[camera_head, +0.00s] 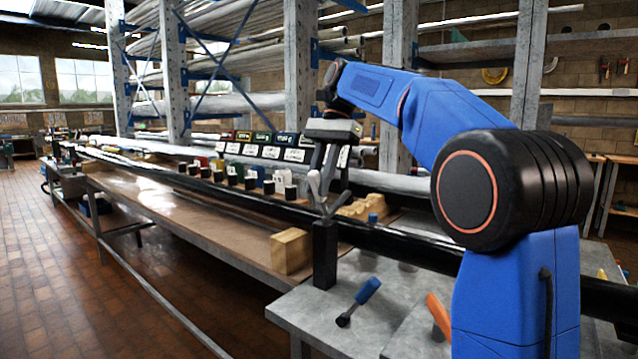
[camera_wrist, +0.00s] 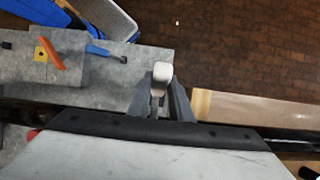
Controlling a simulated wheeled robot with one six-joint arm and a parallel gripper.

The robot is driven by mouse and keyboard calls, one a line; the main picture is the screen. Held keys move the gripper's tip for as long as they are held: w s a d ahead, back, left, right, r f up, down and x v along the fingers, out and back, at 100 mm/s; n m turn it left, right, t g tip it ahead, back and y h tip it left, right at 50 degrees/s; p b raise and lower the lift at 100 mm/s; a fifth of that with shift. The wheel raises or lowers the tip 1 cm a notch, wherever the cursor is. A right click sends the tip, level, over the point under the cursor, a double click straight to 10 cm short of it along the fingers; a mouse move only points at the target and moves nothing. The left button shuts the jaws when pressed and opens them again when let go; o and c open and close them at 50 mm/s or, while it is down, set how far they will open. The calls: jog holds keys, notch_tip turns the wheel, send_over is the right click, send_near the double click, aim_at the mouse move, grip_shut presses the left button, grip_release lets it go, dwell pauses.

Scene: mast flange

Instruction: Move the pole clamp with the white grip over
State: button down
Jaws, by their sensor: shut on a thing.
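My gripper (camera_head: 326,188) points down over the left edge of the grey bench and is shut on the white grip (camera_head: 313,184) of a pole clamp. In the wrist view, the white grip (camera_wrist: 162,73) shows between my two grey fingers. A black upright block (camera_head: 324,255) is directly below the grip. I cannot tell whether it is part of the clamp or a separate support. The long black pole (camera_head: 390,243) runs behind it. My fingers hide part of the clamp.
Several coloured grips with black ends stand in a row along the pole, farther left. A wooden block (camera_head: 290,251) sits left of the black block. A blue-handled tool (camera_head: 366,291) and an orange-handled tool (camera_head: 438,314) lie on the grey bench (camera_head: 300,305). The brick floor is clear at left.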

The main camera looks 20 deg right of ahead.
jog(key=shift+f, duration=0.1)
jog(key=c, duration=1.6)
grip_release()
